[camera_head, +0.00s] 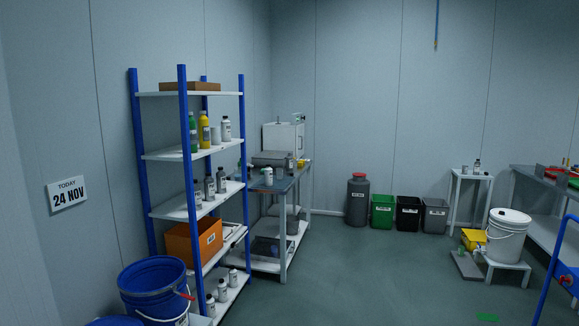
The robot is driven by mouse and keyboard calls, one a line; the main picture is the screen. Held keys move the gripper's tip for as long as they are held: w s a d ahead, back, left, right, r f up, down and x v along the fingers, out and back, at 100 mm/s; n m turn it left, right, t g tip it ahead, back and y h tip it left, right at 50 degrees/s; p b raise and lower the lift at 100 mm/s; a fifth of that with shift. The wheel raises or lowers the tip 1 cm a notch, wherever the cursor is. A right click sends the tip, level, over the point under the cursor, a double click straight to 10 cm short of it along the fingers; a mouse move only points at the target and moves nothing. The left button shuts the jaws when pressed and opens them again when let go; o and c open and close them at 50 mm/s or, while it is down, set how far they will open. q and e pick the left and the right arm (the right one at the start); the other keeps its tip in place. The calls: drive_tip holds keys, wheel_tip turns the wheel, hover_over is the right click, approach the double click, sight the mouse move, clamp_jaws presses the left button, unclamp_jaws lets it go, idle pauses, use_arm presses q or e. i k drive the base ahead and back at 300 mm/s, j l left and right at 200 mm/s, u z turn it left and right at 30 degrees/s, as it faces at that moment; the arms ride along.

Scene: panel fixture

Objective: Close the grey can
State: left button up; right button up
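A dark grey can (357,202) with a pale label stands upright on the floor by the back wall, far from me. A red lid or cap (359,176) is at its top; from here I cannot tell whether it is fully shut. Neither of my grippers is in view.
Beside the can stand a green bin (382,212), a black bin (407,214) and a grey bin (434,216). A blue-post shelf (184,155) and a workbench (285,186) are on the left, with a blue bucket (152,280) in front. A white bucket (508,235) is right. The middle floor is clear.

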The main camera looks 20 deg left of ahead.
sight(288, 158)
drive_tip(key=i+j+u, duration=0.35)
drive_tip(key=i, duration=0.65)
drive_tip(key=i+u, duration=0.3)
drive_tip(key=i, duration=0.7)
drive_tip(key=i+l+u, duration=0.1)
drive_tip(key=i, duration=2.1)
drive_tip(key=i+l+u, duration=0.1)
drive_tip(key=u, duration=0.65)
drive_tip(key=i+l+u, duration=0.45)
drive_tip(key=l, duration=0.2)
drive_tip(key=l+u, duration=0.25)
drive_tip(key=l, duration=0.15)
drive_tip(key=i+l+u, duration=0.2)
drive_tip(key=l, duration=0.2)
drive_tip(key=i+l, duration=0.1)
drive_tip(key=l, duration=0.55)
drive_tip(key=i+l+u, duration=0.1)
drive_tip(key=l, duration=0.55)
drive_tip(key=i+l, duration=0.15)
drive_tip(key=l, duration=0.5)
drive_tip(key=i+l, duration=0.1)
drive_tip(key=l, duration=0.6)
drive_tip(key=j+u, duration=0.05)
